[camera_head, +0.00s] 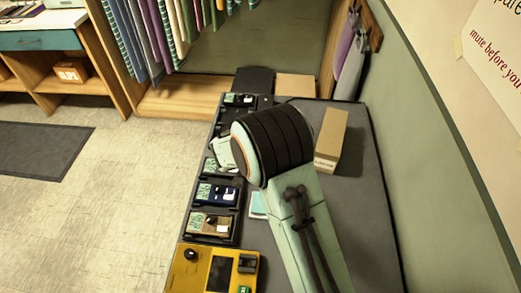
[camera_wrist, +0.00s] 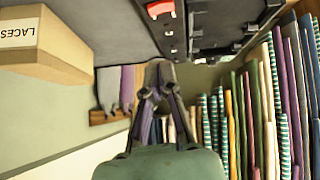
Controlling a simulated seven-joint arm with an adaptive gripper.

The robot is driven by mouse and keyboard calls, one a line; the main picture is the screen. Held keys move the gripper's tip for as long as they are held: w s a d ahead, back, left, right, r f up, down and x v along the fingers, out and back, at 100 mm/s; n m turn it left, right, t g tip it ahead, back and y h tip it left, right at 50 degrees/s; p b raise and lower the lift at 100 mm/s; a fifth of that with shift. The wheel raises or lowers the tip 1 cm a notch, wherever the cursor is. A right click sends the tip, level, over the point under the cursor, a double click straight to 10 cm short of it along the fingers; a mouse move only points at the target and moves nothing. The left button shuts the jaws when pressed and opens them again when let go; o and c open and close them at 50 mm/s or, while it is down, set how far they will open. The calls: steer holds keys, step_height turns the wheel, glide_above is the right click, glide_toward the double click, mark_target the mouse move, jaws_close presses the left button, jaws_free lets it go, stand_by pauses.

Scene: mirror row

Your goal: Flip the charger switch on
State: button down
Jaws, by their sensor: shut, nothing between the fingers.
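My gripper (camera_wrist: 158,72) is shut and empty in the wrist view, its fingertips together in the middle. In the head view it is hidden behind my arm. A red rocker-like part (camera_wrist: 160,9), which may be a switch, sits in a pale frame on a dark surface at the top of the wrist view. It looks apart from the fingertips, and its position cannot be told. I cannot tell which unit is the charger. A blue unit (camera_head: 214,194), a brown unit (camera_head: 208,224) and a yellow unit (camera_head: 200,271) stand along the grey table's left edge.
A cardboard box (camera_head: 331,139) stands on the grey table (camera_head: 366,222) right of my arm; its label reads LACES in the wrist view (camera_wrist: 52,42). A wall (camera_head: 425,150) borders the table's right side.

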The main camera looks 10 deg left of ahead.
steer(key=x, duration=0.4)
steer(key=shift+s, duration=0.1)
steer(key=f, duration=0.3)
steer(key=shift+w+d+f, duration=0.25)
steer(key=shift+f, duration=0.45)
steer(key=shift+d+f, duration=0.25)
steer(key=shift+y, duration=0.3)
steer(key=shift+a+f, duration=0.1)
